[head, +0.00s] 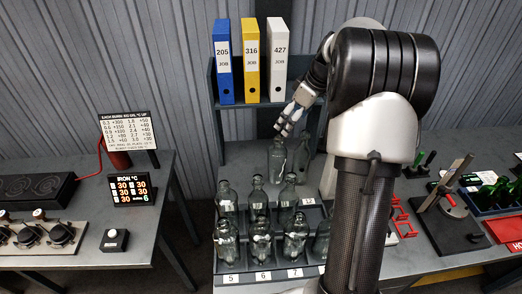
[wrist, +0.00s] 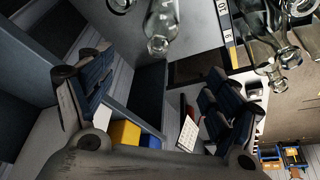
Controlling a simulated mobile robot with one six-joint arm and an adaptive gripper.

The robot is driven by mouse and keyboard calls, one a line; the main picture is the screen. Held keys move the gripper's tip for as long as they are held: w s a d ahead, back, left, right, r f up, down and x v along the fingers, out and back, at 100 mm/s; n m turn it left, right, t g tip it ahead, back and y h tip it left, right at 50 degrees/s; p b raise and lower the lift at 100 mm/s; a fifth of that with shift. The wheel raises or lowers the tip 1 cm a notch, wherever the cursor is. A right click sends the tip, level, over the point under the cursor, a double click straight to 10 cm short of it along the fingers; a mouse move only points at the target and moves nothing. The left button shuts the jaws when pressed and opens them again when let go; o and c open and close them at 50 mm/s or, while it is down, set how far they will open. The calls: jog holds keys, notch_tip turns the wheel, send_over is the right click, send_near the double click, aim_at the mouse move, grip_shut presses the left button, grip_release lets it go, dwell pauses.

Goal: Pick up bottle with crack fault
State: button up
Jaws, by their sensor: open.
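Several clear glass bottles stand in a rack (head: 232,279) with numbered front labels, among them a front-left bottle (head: 226,240) and a front-middle bottle (head: 262,238). One bottle (head: 277,161) stands apart behind the rack, and another (head: 303,155) is beside it, partly hidden by my arm. I cannot make out a crack on any bottle. My gripper (head: 288,121) is above the bottle behind the rack, apart from it. In the wrist view its fingers (wrist: 158,100) are spread with nothing between them. Bottles show at the top, including one at top middle (wrist: 160,25).
Blue (head: 223,62), yellow (head: 250,60) and white (head: 278,62) binders stand on a shelf behind. A left bench holds an iron display (head: 132,189) and a sign (head: 128,131). A dark press-like tool (head: 446,205) stands at right. My arm hides the rack's right side.

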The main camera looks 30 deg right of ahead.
jog(key=d+f, duration=0.1)
jog(key=f, duration=0.1)
jog(key=b, duration=0.1)
send_near(274, 149)
jog(key=f, duration=0.1)
jog(key=w+f, duration=0.1)
jog(key=f, duration=0.1)
jog(key=w+f, duration=0.1)
jog(key=f, duration=0.1)
jog(key=shift+w+d+f, duration=0.1)
jog(key=shift+w+d, duration=0.15)
jog(key=shift+d, duration=0.15)
jog(key=shift+a+b+x, duration=0.15)
jog(key=shift+b+x, duration=0.15)
jog(key=shift+x, duration=1.25)
jog(key=shift+a+b+x, duration=0.15)
jog(key=shift+b+x, duration=0.1)
jog(key=shift+x, duration=1.35)
jog(key=shift+c, duration=0.6)
grip_shut()
